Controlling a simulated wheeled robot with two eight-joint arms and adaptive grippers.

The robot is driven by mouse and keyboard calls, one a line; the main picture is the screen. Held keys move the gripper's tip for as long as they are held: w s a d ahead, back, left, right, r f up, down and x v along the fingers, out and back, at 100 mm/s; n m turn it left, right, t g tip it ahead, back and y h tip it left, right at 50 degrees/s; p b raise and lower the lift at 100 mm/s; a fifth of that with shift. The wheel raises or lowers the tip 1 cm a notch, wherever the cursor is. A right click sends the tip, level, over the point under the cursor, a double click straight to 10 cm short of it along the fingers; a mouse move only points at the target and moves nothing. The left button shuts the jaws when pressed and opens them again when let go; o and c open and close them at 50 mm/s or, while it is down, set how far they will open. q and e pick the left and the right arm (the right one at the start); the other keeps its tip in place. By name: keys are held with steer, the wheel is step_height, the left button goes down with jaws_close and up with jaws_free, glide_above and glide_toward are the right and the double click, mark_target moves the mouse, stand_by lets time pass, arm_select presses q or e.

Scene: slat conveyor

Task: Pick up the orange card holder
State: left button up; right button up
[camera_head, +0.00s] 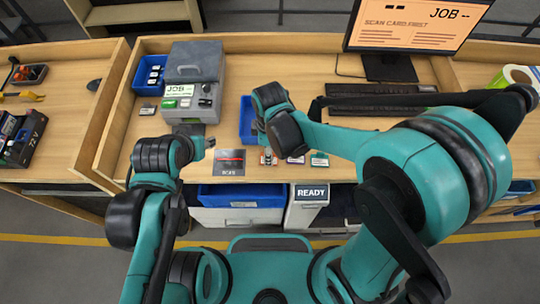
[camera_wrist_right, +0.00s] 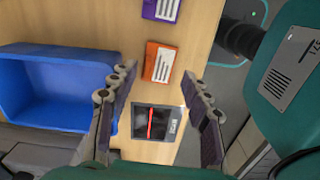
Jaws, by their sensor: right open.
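The orange card holder (camera_wrist_right: 161,56) lies flat with a white label, just beyond the open fingertips of my right gripper (camera_wrist_right: 158,82) in the right wrist view. Nothing is between the fingers. In the head view, the orange card holder (camera_head: 265,158) shows at the desk's front edge, partly covered by my right gripper (camera_head: 266,148). My left gripper (camera_head: 207,143) is near the grey machine, away from the holder; its jaws are too small to read.
A purple card holder (camera_head: 297,160) and a green one (camera_head: 319,160) lie to the right. A dark pad with a red stripe (camera_head: 230,162) lies to the left. A blue bin (camera_head: 247,122) stands behind. A grey machine (camera_head: 194,75), keyboard (camera_head: 385,108) and monitor (camera_head: 415,27) occupy the desk.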

step_height(320, 180, down, 4)
steer(key=shift+w+a+r+b, duration=0.1)
steer(key=shift+w+r+b, duration=0.05)
steer(key=shift+r+b, duration=0.15)
steer(key=c, duration=0.8)
steer(key=shift+r, duration=0.1)
